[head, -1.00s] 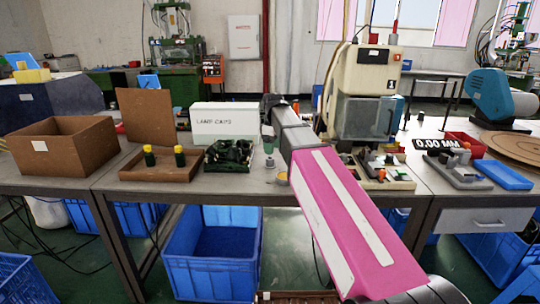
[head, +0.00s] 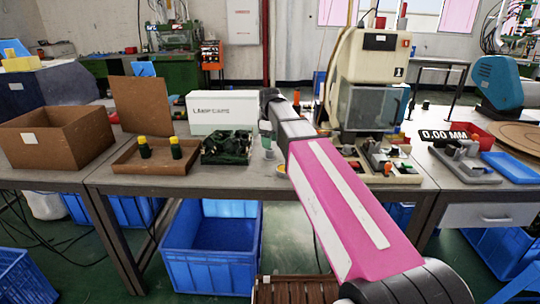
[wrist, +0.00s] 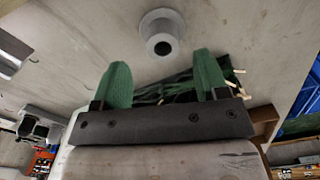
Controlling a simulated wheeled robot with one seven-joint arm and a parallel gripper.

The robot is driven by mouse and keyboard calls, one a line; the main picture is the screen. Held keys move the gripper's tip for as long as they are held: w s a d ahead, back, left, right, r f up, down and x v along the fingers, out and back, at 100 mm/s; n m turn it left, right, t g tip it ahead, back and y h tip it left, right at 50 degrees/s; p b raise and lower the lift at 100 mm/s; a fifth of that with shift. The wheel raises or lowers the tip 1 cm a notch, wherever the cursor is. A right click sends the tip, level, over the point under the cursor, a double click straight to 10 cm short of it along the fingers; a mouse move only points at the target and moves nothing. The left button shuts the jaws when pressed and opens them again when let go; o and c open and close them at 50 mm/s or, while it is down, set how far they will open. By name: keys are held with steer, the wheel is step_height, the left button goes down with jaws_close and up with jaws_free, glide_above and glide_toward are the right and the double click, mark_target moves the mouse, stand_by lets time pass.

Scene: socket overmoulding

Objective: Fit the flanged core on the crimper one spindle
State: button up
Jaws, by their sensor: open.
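A grey flanged core (wrist: 162,36) with a round dark hole stands on the grey tabletop in the wrist view, beyond my fingertips. My gripper (wrist: 163,80) is open, its two green fingers apart and nothing between them. The core lies ahead of the gap, apart from both fingers. In the head view my wrist hangs over the table front, and the gripper is small and partly hidden there. Crimper one (head: 372,80) is the cream machine marked 1, with a dark clear guard, right of my arm. I cannot make out its spindle.
A tray of dark green parts (head: 228,160) lies left of my wrist and also shows behind the fingers in the wrist view. A brown tray (head: 128,166) holds two yellow-topped bottles. A white lamp caps box (head: 222,101) stands behind. A fixture board (head: 408,178) sits before the crimper.

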mark_target(270, 153)
step_height(270, 153, down, 5)
steer(key=shift+s+r, duration=0.1)
steer(key=shift+s, duration=0.05)
steer(key=c, duration=1)
steer(key=shift+r, duration=0.1)
